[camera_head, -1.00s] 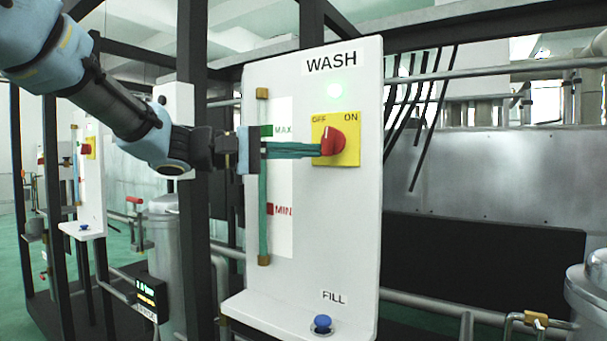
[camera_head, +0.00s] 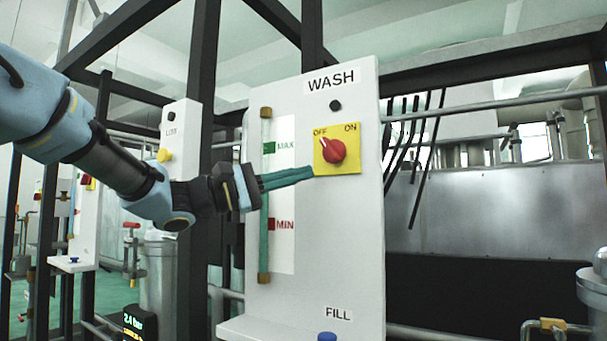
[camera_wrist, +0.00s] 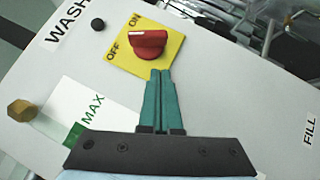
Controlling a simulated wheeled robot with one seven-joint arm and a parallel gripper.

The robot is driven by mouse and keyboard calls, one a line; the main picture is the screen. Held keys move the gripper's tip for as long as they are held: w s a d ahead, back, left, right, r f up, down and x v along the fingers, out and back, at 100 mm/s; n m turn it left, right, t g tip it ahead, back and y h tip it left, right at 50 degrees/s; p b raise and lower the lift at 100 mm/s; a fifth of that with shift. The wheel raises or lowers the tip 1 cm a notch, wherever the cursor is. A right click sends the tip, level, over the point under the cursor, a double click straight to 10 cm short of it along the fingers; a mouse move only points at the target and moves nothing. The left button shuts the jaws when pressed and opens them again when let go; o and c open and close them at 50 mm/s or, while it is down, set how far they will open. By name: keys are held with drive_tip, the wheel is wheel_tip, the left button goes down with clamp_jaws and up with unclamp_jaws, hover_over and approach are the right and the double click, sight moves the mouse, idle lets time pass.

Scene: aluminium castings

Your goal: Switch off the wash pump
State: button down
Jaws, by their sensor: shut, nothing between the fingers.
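The red rotary knob (camera_head: 333,150) sits on a yellow plate (camera_head: 350,165) marked OFF and ON, on the white WASH panel (camera_head: 330,240). Its white mark points up and left, towards OFF. The round lamp (camera_head: 336,106) above it is dark. In the wrist view the knob (camera_wrist: 148,44) and the yellow plate (camera_wrist: 122,62) lie just beyond the fingertips. My gripper (camera_head: 310,172) is shut and empty, its green fingers together at the plate's lower left edge. It also shows in the wrist view (camera_wrist: 160,72). I see a small gap from fingertips to knob; contact with the plate cannot be told.
A sight tube (camera_head: 265,200) with MAX and MIN marks runs down the panel's left side, behind my gripper. A blue FILL button (camera_head: 327,337) is at the bottom. Dark frame posts (camera_head: 203,90) stand on the left. A pipe (camera_head: 500,103) runs right.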

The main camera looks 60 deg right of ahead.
drive_tip(key=f+b+v, duration=0.1)
drive_tip(key=v, duration=0.9)
drive_tip(key=shift+w, duration=0.1)
